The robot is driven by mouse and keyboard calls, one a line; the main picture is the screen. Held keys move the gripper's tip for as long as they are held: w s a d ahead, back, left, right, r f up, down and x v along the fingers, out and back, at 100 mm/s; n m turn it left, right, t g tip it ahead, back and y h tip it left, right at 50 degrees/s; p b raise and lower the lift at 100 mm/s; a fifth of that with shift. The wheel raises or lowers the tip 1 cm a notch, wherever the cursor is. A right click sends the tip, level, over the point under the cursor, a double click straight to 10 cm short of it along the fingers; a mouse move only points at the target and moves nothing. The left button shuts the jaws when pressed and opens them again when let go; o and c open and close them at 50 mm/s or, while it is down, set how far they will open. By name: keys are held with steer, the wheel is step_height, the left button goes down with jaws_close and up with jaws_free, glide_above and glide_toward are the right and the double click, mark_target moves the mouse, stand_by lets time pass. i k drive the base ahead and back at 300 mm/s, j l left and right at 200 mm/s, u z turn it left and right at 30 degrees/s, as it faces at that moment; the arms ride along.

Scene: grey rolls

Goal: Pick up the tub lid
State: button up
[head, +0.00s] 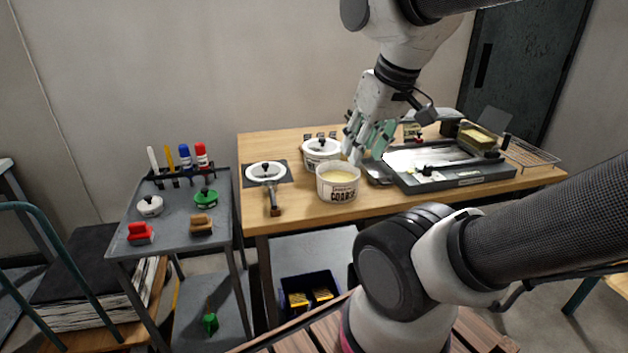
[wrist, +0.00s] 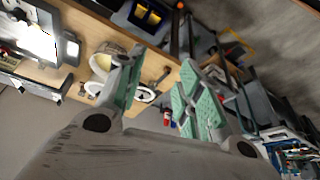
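A white round tub lid with a black knob (head: 266,171) lies on a dark mat at the table's left end. An open tub marked COARSE (head: 338,189), with pale contents, stands right of it. A second white tub (head: 318,158) behind wears a similar lid with a black knob (head: 321,145). My gripper (head: 366,150) is above the table, right of the lid on the mat and apart from it. In the wrist view my gripper (wrist: 158,100) has its green-padded fingers spread with nothing held. A white lid (wrist: 146,95) and the open tub (wrist: 103,62) show there, beyond the fingers.
A brush-like tool (head: 274,202) lies in front of the lid. A grey tray (head: 455,178) fills the table's right side. A grey cart (head: 180,236) at the left holds markers, a red block (head: 140,234) and small knobbed items. A blue bin (head: 310,292) sits below.

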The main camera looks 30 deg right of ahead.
mark_target(260, 171)
steer(key=i+j+z, duration=0.25)
steer(key=i, duration=0.25)
steer(key=i+j+z, duration=0.3)
steer(key=i, duration=0.15)
